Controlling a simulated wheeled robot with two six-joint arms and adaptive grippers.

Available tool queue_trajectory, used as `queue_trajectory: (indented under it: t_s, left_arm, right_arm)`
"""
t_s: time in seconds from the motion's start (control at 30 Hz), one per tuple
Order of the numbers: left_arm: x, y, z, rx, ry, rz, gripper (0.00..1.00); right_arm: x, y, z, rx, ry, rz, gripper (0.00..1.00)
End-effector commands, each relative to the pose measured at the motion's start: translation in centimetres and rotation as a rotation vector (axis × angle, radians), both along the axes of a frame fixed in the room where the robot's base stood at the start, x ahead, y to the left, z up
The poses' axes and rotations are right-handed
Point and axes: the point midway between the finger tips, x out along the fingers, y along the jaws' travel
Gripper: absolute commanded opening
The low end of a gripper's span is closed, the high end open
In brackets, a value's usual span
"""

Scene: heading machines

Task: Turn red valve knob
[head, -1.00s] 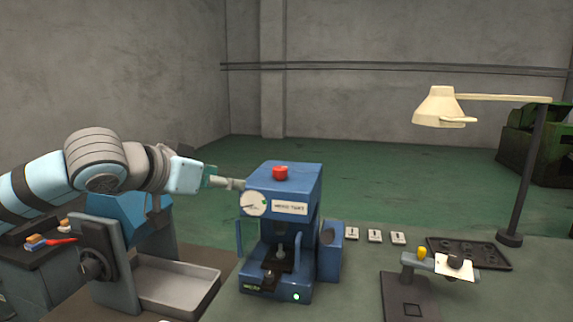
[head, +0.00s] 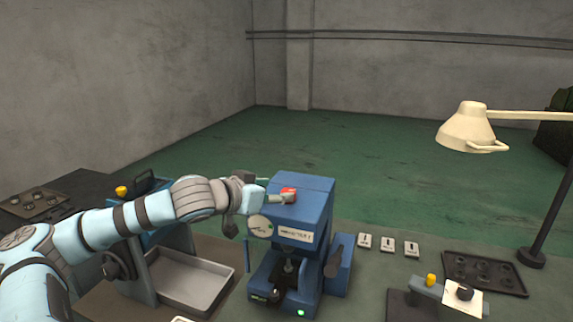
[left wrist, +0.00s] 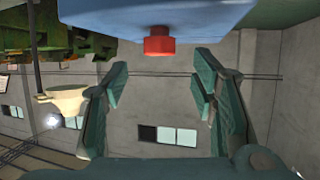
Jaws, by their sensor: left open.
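The red valve knob (head: 289,193) sits on top of the blue heading machine (head: 308,211), which has a round dial on its front. My left gripper (head: 278,197) reaches in from the left at knob height, its fingertips close beside the knob and overlapping it in the head view. In the left wrist view, the picture is upside down, and the red knob (left wrist: 159,43) hangs from the blue machine top (left wrist: 160,12). The two fingers of my left gripper (left wrist: 160,85) stand wide apart, with the knob between their lines and nothing held. Contact cannot be told.
A grey tray (head: 192,278) lies left of the machine. A cream lamp (head: 468,128) stands at the right. Three small white cards (head: 387,243) and a dark tray (head: 485,272) lie on the table. The air above the machine is clear.

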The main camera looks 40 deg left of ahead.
Motion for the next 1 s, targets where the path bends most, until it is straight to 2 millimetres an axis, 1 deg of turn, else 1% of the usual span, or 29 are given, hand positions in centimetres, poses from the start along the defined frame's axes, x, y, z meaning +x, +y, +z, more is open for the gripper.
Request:
queue_trajectory:
  t_s: [0.03,0.07,0.17,0.3,0.4,0.5,0.8,0.97,1.0]
  left_arm:
    - [0.2,-0.1,1.2,-0.007,0.004,0.002,0.52]
    - [0.2,-0.1,1.1,-0.008,0.003,0.005,0.52]
    - [1.5,0.5,0.3,-0.013,-0.012,0.018,0.52]
    - [3.1,0.0,-0.9,-0.008,-0.002,0.006,0.52]
    - [4.5,0.4,-1.9,-0.005,-0.004,0.012,0.52]
    - [5.3,0.4,-2.3,-0.002,-0.002,0.008,0.52]
    - [5.6,0.4,-2.5,0.001,0.000,0.006,0.52]
    - [5.6,0.4,-2.5,0.000,0.000,0.006,0.27]
    - [5.6,0.4,-2.5,0.000,0.000,0.006,0.20]
  right_arm:
    - [0.2,0.0,3.0,0.000,-0.004,0.000,0.40]
    - [0.3,0.0,3.8,0.000,-0.005,0.000,0.40]
    - [0.4,0.0,4.5,-0.001,-0.006,0.000,0.40]
    - [0.3,0.0,5.6,0.000,-0.004,0.000,0.40]
    - [0.2,0.0,5.1,0.000,-0.003,0.000,0.40]
    - [0.1,0.0,5.0,0.000,-0.002,0.000,0.40]
    - [0.1,0.1,4.9,0.001,-0.002,0.000,0.40]
    - [0.1,0.2,4.9,0.002,-0.002,-0.001,0.40]
    - [0.1,0.2,4.9,0.002,-0.001,-0.001,0.40]
